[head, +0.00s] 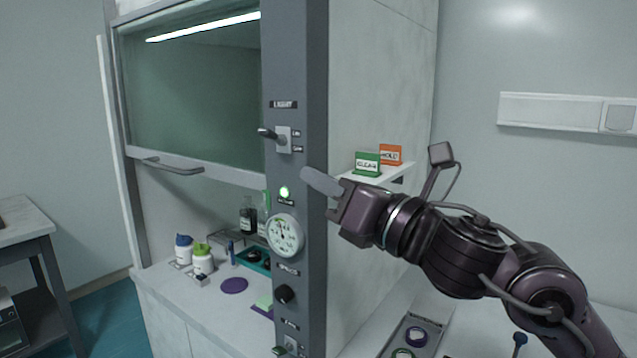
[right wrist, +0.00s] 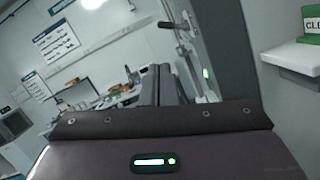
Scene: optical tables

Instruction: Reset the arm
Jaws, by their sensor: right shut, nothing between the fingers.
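My right arm comes in from the lower right of the head view. Its gripper (head: 322,182) is shut and empty, held up in front of the grey control post (head: 313,80) of the fume hood. The closed fingers also show in the right wrist view (right wrist: 163,84). In the head view they point left, just below the light switch (head: 283,138) and to the right of the lit green lamp (head: 284,193). I cannot tell whether they touch the post. My left gripper is not in view.
A shelf (head: 405,172) with green and orange signs juts out behind my right wrist. The hood sash (head: 190,170) is partly raised over bottles (head: 203,262) and a purple disc (head: 234,286). A gauge (head: 284,235) and a black knob (head: 285,294) sit lower on the post. A tray (head: 436,326) lies below my arm.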

